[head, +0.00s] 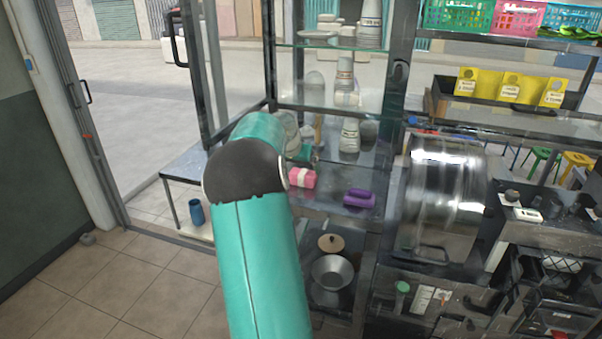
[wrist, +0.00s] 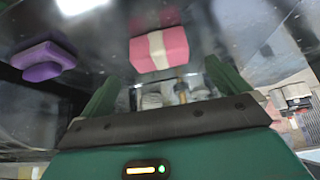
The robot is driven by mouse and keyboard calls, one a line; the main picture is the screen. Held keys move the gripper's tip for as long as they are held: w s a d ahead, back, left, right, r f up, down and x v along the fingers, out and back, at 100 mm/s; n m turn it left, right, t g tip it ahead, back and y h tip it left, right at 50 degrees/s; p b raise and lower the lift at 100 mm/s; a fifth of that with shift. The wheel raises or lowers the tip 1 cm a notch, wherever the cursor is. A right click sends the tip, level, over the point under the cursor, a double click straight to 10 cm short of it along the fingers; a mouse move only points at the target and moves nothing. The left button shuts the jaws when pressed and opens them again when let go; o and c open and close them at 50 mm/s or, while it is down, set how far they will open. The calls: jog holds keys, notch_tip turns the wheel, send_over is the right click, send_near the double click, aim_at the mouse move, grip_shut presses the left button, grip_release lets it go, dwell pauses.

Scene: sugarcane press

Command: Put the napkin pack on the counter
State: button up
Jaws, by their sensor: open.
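A pink pack with a white band, which looks like the napkin pack (head: 302,178), lies on a shelf of the glass cabinet, beside my arm. It also shows in the wrist view (wrist: 159,50), ahead of my gripper (wrist: 160,74) and between the lines of its two green fingers. The fingers are spread apart with nothing between them, and the pack is beyond their tips. In the head view my arm hides most of the gripper. A dark counter (head: 545,232) stands at the right with small items on it.
A purple object (head: 359,197) lies on the same shelf, right of the pack. The cabinet's glass shelf (head: 325,45) above holds bowls and bottles. A steel drum-shaped machine (head: 443,195) stands to the right. A low table (head: 185,163) is at the left.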

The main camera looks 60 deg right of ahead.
jog(key=v, duration=0.5)
jog(key=shift+s+r, duration=0.1)
jog(key=shift+a, duration=0.1)
jog(key=w+a+r+n+t+y, duration=0.1)
jog(key=w+a+r+n, duration=0.1)
jog(key=a, duration=0.8)
jog(key=w+a+r+n+t+y, duration=0.1)
jog(key=w+a+r+n+t, duration=0.15)
jog(key=a, duration=0.85)
jog(key=w+a+r+n+y, duration=0.1)
jog(key=w+a+n, duration=0.15)
jog(key=a, duration=0.75)
jog(key=s+a+f+n+y, duration=0.1)
jog(key=s+a+n, duration=0.2)
jog(key=a, duration=0.6)
jog(key=s+a+f+n+t+y, duration=0.1)
jog(key=s+a+n, duration=0.2)
jog(key=s+a, duration=0.3)
jog(key=s+a+f+n+y, duration=0.1)
jog(key=s+a+f+n, duration=0.1)
jog(key=a, duration=1.2)
jog(key=shift+s+a+n+y, duration=0.25)
jog(key=shift+s+n, duration=0.55)
jog(key=shift+s, duration=0.4)
jog(key=shift+f, duration=0.1)
